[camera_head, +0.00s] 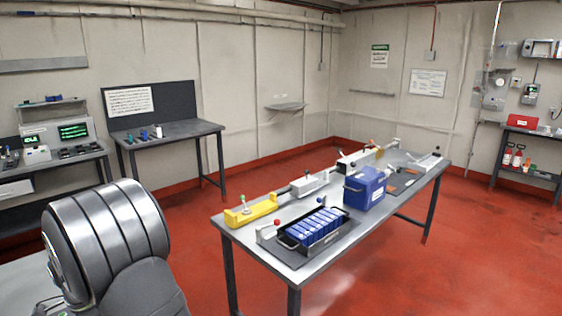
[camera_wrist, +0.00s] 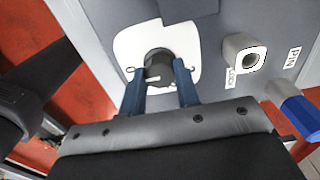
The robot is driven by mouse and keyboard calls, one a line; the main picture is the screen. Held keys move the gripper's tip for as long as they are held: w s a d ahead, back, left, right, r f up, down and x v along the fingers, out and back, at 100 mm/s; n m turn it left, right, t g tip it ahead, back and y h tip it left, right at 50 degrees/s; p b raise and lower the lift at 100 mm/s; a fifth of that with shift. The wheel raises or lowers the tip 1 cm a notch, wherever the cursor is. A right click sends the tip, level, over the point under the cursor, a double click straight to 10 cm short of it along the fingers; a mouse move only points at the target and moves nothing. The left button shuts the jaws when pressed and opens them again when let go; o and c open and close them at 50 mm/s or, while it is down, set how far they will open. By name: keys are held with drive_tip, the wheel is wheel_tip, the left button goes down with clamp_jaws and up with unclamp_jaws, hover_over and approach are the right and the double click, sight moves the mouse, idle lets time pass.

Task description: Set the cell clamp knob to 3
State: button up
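In the wrist view, a dark round knob (camera_wrist: 159,72) with a small light mark on it sits on a white dial plate (camera_wrist: 127,47) on a grey panel. Dial numbers cannot be read, so the knob's setting is unclear. My gripper (camera_wrist: 160,70) has its two blue fingers at the knob, one on each side. The knob fills most of the space between the fingertips. I cannot tell whether both fingers press on it. The head view does not show my gripper.
Right of the dial, the grey panel bears a white socket (camera_wrist: 243,53), a PIN label (camera_wrist: 292,57) and a blue cylinder (camera_wrist: 302,115). In the head view, a workbench (camera_head: 330,213) holds a yellow fixture (camera_head: 250,211), a tray of blue cells (camera_head: 313,230) and a blue box (camera_head: 365,189).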

drive_tip(key=shift+c, duration=0.8)
drive_tip(key=n, duration=0.3)
drive_tip(key=shift+n, duration=1.4)
drive_tip(key=n, duration=0.3)
drive_tip(key=shift+n, duration=1.4)
